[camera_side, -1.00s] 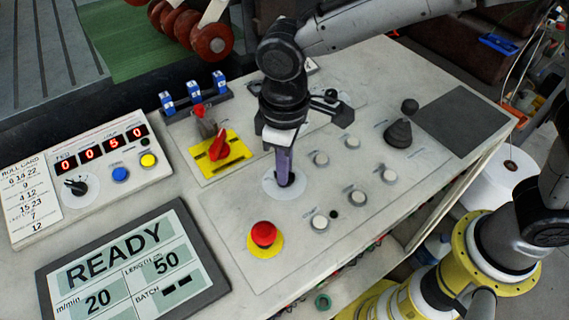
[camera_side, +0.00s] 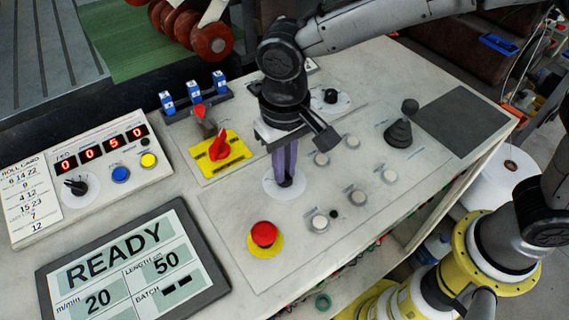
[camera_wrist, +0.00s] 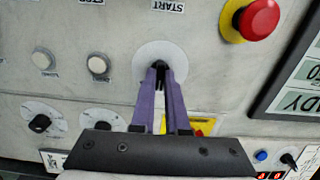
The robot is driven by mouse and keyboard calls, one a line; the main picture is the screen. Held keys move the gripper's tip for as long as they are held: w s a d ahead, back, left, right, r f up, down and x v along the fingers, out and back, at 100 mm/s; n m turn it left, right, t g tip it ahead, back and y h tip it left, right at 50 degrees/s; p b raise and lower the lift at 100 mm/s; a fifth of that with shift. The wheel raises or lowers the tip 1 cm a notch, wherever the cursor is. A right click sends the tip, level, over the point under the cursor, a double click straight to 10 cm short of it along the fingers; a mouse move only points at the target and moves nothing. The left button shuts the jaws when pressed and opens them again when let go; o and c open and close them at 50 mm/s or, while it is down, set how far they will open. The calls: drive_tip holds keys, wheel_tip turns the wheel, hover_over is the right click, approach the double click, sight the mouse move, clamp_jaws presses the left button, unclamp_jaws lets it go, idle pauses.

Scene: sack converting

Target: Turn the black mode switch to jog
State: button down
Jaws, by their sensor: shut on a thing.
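The black mode switch (camera_wrist: 160,77) sits on a round white dial plate (camera_wrist: 150,52); the plate also shows in the side view (camera_side: 270,186). My gripper (camera_side: 285,180) points down over the dial with its purple fingers closed on the switch from both sides. The wrist view shows the fingertips (camera_wrist: 161,84) around the black knob. Most of the knob is hidden between the fingers, so its pointer direction cannot be read. No position marks on the plate are legible.
A red mushroom button (camera_side: 264,234) stands in front of the dial. A red rotary switch on a yellow plate (camera_side: 238,152) is to the left. White push buttons (camera_side: 320,222) lie to the right. Another black knob (camera_side: 330,96) and a black cone-shaped control (camera_side: 398,133) are farther back.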

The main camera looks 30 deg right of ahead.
idle(0.5)
drive_tip(key=c, duration=0.9)
unclamp_jaws()
drive_tip(key=shift+r, duration=0.1)
wheel_tip(320, 180, up, 14)
drive_tip(key=shift+f, duration=0.15)
